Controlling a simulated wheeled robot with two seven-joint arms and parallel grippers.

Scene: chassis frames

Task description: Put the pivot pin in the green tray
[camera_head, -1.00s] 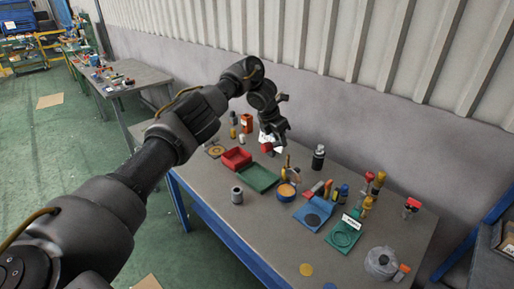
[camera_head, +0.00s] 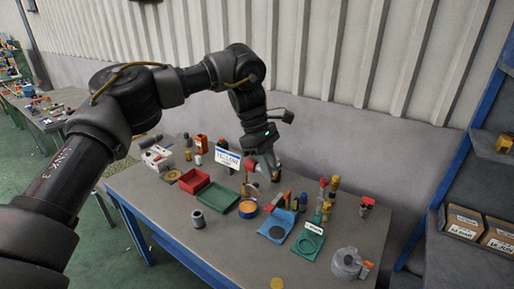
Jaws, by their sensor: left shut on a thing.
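My left gripper (camera_head: 268,173) points down over the back of the table, behind the blue round dish. It is shut on a small dark upright thing (camera_head: 277,175), which I take to be the pivot pin; the fingers hide most of it. The green tray (camera_head: 217,198) is a flat, shallow tray lying left of the gripper, beside a red bin, and it looks empty. My right gripper is not in view.
The red bin (camera_head: 193,181) adjoins the green tray. A grey cylinder (camera_head: 198,219) stands in front. A blue dish (camera_head: 248,208), a blue tray (camera_head: 277,227) and a green plate with a ring (camera_head: 308,243) are nearer. Several coloured tools stand at the right. The table's front left is clear.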

